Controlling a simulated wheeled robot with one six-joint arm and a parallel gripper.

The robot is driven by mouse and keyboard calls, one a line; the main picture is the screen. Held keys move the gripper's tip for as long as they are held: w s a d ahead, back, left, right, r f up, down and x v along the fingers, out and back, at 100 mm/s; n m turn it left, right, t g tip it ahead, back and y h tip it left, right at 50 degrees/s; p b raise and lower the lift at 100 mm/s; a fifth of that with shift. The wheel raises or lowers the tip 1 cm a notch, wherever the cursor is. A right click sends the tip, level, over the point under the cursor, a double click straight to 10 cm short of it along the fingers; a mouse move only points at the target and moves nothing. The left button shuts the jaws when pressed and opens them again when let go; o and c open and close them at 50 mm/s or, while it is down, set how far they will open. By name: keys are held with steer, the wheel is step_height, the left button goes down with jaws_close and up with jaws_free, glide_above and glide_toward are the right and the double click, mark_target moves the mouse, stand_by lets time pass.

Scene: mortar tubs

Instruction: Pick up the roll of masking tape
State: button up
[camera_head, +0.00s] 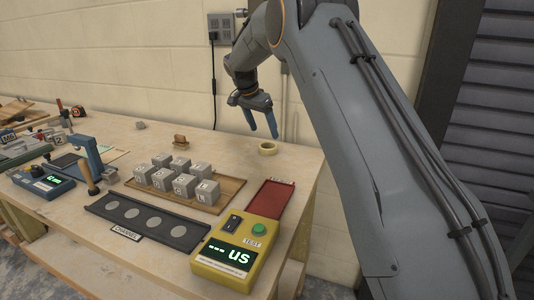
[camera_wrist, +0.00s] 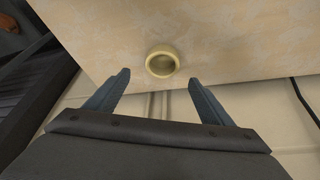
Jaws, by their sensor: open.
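The roll of masking tape (camera_head: 268,148) is a small cream ring lying flat near the back right of the bench in the head view. It also shows in the wrist view (camera_wrist: 162,62), at the upper middle, with its hole visible. My gripper (camera_head: 262,136) has two blue fingers pointing down, above and a little behind the tape. In the wrist view my gripper (camera_wrist: 158,82) is open, its fingers apart and empty. The tape lies beyond the fingertips in that view, centred roughly between them, and nothing touches it.
On the bench (camera_head: 225,140) stand a wooden tray (camera_head: 233,187) of grey cubes, a yellow tester (camera_head: 228,262), a red plate (camera_head: 270,197) and a small brown block (camera_head: 180,141). The wall (camera_head: 130,50) is close behind. Bench surface around the tape is clear.

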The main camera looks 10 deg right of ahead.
steer(key=shift+a+p+x, duration=0.15)
steer(key=shift+p+x, duration=0.35)
steer(key=shift+x, duration=1.4)
steer(key=shift+a+p+x, duration=0.2)
steer(key=shift+p+x, duration=0.3)
steer(key=shift+x, duration=1.4)
steer(key=shift+f, duration=0.1)
steer(key=c, duration=1.2)
